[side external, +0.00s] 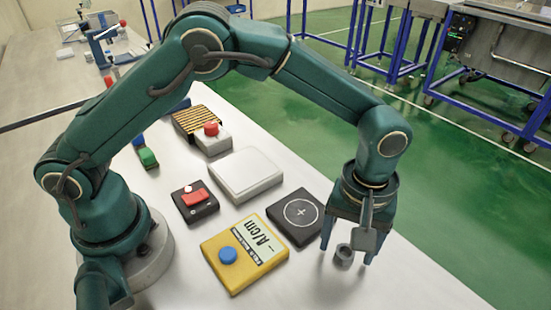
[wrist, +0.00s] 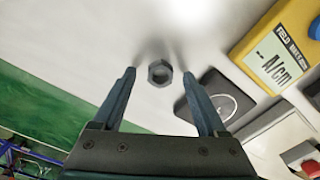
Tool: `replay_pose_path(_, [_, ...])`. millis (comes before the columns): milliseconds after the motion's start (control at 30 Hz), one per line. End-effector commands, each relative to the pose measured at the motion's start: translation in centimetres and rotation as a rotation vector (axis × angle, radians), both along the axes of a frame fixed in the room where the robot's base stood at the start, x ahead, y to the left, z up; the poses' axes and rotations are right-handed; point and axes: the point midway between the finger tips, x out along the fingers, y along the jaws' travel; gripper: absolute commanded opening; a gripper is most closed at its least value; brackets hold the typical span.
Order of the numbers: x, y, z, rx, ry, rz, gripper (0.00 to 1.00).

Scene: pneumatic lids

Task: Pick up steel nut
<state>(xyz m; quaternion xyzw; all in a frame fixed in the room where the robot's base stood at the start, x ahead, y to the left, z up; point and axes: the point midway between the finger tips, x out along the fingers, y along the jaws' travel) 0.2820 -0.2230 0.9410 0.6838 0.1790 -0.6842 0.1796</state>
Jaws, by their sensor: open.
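The steel nut (wrist: 160,73) is a small grey hexagonal ring lying on the white table. In the wrist view it sits between and slightly beyond the two fingertips of my gripper (wrist: 159,71), with clear space on both sides. In the side external view the nut (side external: 344,257) shows low between the fingers of my gripper (side external: 344,258), partly covered by a grey part of the gripper. The fingers point down and are open and empty. I cannot tell the exact height of the fingertips above the table.
A black pad with a white circle (side external: 299,213) lies close to the gripper. A yellow meter with a blue knob (side external: 245,252), a white box (side external: 246,174) and a black box with a red switch (side external: 195,200) stand nearby. The table edge drops to a green floor (side external: 447,205).

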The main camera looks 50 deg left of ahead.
Motion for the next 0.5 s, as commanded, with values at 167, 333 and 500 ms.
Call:
replay_pose_path(167, [-0.02, 0.03, -0.75, 0.000, 0.000, 0.000, 0.75])
replay_pose_path(333, [-0.01, 0.03, -0.73, 0.000, 0.000, 0.000, 0.75])
replay_pose_path(500, [-0.01, 0.03, -0.70, -0.001, 0.000, 0.000, 0.18])
